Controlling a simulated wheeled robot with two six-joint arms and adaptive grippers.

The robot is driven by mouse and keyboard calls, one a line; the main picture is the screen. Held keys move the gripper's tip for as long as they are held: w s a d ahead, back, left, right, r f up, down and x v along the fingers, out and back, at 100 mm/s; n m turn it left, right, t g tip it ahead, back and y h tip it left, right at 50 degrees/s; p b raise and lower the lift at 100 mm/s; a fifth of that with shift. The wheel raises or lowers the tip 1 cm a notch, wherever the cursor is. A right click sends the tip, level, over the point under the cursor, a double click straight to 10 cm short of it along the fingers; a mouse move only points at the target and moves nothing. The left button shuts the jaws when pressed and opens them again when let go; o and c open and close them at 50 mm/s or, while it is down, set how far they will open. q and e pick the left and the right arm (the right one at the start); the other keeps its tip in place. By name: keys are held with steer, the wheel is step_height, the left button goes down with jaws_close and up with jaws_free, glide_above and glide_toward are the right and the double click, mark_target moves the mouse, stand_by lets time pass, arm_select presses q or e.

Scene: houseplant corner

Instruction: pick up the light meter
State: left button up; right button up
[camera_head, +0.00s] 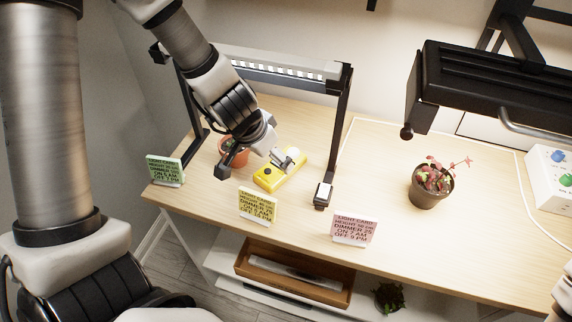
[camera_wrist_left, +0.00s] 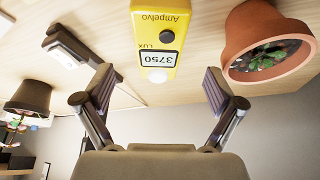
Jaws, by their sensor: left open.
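The light meter (camera_head: 278,172) is a yellow box lying on the wooden table (camera_head: 300,230), under the left lamp frame. In the left wrist view the meter (camera_wrist_left: 165,28) shows a black knob, a display reading 3750 and a pale round sensor at its near end. My left gripper (camera_head: 284,158) is over the meter in the head view and hides part of it. In the left wrist view my left gripper (camera_wrist_left: 160,90) is open, with a finger on each side of the meter's near end and a gap to both sides. My right gripper is not in view.
A terracotta pot (camera_head: 240,158) stands close beside the meter. The left lamp frame (camera_head: 340,130) stands around this area, its foot (camera_head: 323,195) to the right. Cards in green (camera_head: 165,171), yellow (camera_head: 257,206) and pink (camera_head: 353,229) line the front edge. A brown pot (camera_head: 428,198) stands right.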

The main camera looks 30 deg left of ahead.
mark_target(277, 168)
arm_select(q)
steer(key=shift+f+b, duration=0.3)
steer(key=shift+f, duration=0.3)
steer(key=b+x, duration=0.4)
steer(key=shift+d+f, duration=0.1)
steer(key=shift+f, duration=0.25)
steer(key=shift+w, duration=0.15)
steer(key=shift+r, duration=0.2)
steer(key=c, duration=1.5)
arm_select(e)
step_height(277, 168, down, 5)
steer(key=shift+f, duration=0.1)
